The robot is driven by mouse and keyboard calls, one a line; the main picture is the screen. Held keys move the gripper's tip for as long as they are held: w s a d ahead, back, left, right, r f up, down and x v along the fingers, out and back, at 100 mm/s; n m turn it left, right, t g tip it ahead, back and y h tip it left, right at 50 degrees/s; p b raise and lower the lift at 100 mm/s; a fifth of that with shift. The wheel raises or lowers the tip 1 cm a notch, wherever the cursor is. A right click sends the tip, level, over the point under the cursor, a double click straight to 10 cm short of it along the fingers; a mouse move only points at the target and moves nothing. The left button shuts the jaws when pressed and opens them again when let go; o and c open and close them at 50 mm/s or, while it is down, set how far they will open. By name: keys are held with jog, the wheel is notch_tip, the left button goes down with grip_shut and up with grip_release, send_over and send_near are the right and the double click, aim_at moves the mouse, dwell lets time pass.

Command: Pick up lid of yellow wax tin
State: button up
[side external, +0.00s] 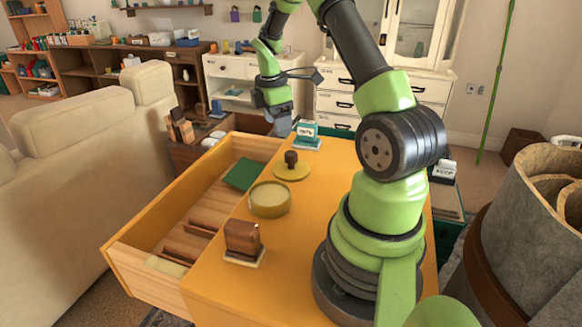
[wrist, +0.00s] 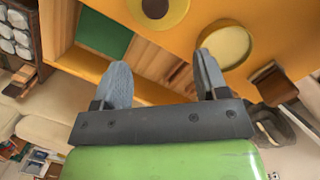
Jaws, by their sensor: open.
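The yellow lid (side external: 291,168) is a flat disc with a dark brown knob. It lies on the orange cabinet top, behind the round yellow tin (side external: 270,200), which is uncovered and shows pale wax inside. In the wrist view the lid (wrist: 172,15) is cut by the top edge and the tin (wrist: 225,46) is to its right. My gripper (side external: 282,121) is raised beyond the lid, near the far end of the cabinet. Its two grey fingers (wrist: 162,72) are spread with nothing between them, apart from both lid and tin.
A teal-and-white sign block (side external: 306,133) stands behind the lid. A brown wooden block on a pale base (side external: 242,240) is in front of the tin. An open drawer (side external: 135,246) to the left holds a green item (side external: 243,174) and wooden dividers. A cream sofa (side external: 75,150) is further left.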

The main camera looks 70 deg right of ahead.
aim_at(290, 153)
jog(key=shift+n, duration=0.4)
jog(key=f, duration=0.2)
jog(key=s+d+f, duration=0.1)
jog(key=f, duration=0.3)
jog(key=shift+s+d, duration=0.2)
jog(key=shift+d, duration=0.2)
jog(key=f, duration=0.4)
jog(key=s+d+f, duration=0.1)
jog(key=shift+d+f, duration=0.1)
jog(key=shift+f, duration=0.3)
jog(key=c, duration=1)
